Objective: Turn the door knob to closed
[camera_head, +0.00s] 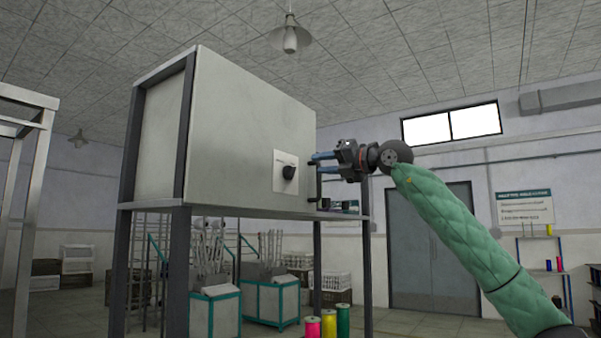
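A black door knob (289,173) sits on a pale label plate (280,160) on the front of a large grey cabinet (235,130). My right gripper (312,162) comes in from the right, just to the right of the knob, with its blue fingers pointing left toward it. The two fingers look spread apart, with nothing seen between them. A gap shows between the fingertips and the knob. The markings on the label are too small to read. My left gripper is not in view.
The cabinet stands on a dark metal frame (180,270) with a narrow shelf edge (345,215) below the knob. Coloured thread spools (328,323) stand low in front. Teal-edged bins (270,302) are behind the frame. Open room lies to the right, before the grey doors (430,250).

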